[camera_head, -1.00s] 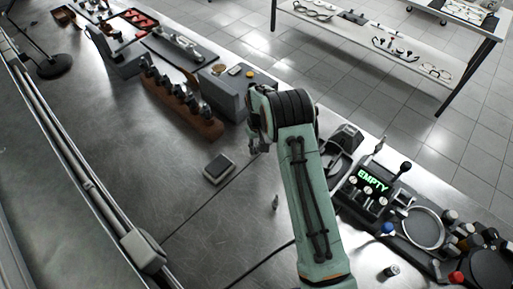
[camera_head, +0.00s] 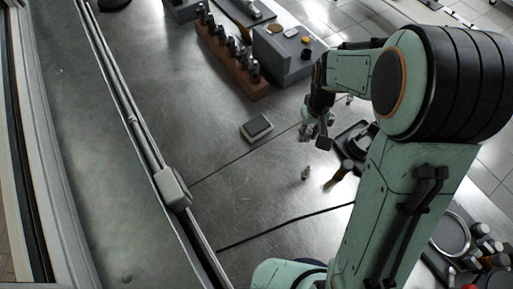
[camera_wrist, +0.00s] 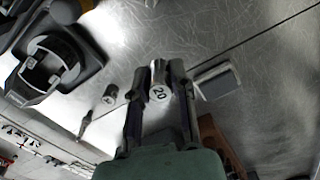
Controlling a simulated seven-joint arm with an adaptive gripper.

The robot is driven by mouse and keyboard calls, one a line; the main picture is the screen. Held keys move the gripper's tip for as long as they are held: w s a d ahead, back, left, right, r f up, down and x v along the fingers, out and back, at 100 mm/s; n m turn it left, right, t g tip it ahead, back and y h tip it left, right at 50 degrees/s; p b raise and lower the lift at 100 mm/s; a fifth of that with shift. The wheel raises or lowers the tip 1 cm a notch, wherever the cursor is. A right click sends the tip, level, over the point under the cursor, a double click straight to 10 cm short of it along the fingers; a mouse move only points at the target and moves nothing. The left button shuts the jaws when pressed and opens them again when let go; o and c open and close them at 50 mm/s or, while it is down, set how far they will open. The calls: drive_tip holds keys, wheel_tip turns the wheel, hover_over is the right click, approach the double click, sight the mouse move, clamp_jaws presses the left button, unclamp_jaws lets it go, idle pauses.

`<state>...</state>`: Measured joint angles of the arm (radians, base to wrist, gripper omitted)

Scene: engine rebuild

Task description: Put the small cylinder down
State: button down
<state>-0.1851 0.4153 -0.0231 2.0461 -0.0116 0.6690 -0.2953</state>
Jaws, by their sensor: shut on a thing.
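The small cylinder (camera_wrist: 158,92), pale metal with "20" on its end face, sits between the two fingers of my gripper (camera_wrist: 159,97) in the wrist view. The fingers are shut on its sides. In the head view my gripper (camera_head: 316,138) hangs over the steel bench, to the right of a grey block; the cylinder cannot be made out clearly there. From these frames I cannot tell whether the cylinder touches the bench.
A second metal cylinder (camera_wrist: 109,93) stands left of my gripper in the wrist view. The grey square block (camera_head: 257,128) lies nearby. A wooden rack (camera_head: 230,58) and a grey box (camera_head: 285,55) stand behind. The bench in front is mostly clear.

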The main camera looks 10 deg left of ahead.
drive_tip(key=s+a+n, duration=0.3)
drive_tip(key=s, duration=0.5)
drive_tip(key=s+a+n, duration=0.3)
drive_tip(key=s+a, duration=0.1)
drive_tip(key=s, duration=0.5)
hover_over(237, 171)
drive_tip(key=f, duration=0.8)
drive_tip(key=shift+s+d+f, duration=0.25)
drive_tip(key=shift+s+f, duration=0.05)
drive_tip(key=shift+f, duration=0.05)
drive_tip(key=shift+w+a+f, duration=0.15)
drive_tip(key=shift+f, duration=0.1)
drive_tip(key=shift+w+a+f, duration=0.1)
drive_tip(key=shift+w+f, duration=0.05)
drive_tip(key=shift+f, duration=1.6)
